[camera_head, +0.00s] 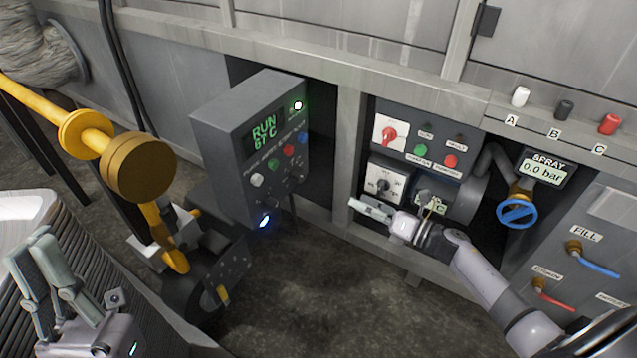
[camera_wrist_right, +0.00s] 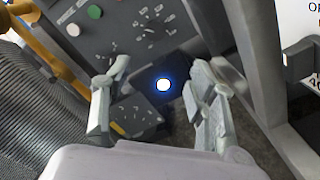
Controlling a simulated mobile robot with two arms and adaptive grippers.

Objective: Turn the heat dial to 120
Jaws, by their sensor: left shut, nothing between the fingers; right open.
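A black pointer knob (camera_head: 383,186) on a white marked plate sits in the panel right of the grey post; its numbers are too small to read. A small green readout (camera_head: 431,204) ending in C is beside it, partly covered by my right gripper. Which knob is the heat dial is not clear. My right gripper (camera_head: 388,206) is in front of the lower part of this panel, open and empty. The right wrist view shows its spread fingers (camera_wrist_right: 160,92) with nothing between them, and a box with marked dials (camera_wrist_right: 152,14) beyond. My left gripper (camera_head: 60,268) is shut and empty at lower left.
A grey control box (camera_head: 262,150) reads RUN 67 C. A red switch (camera_head: 389,133) is above the black knob. A blue valve wheel (camera_head: 517,212) and spray readout (camera_head: 543,168) are to the right. A yellow arm-like fixture (camera_head: 140,168) stands at left.

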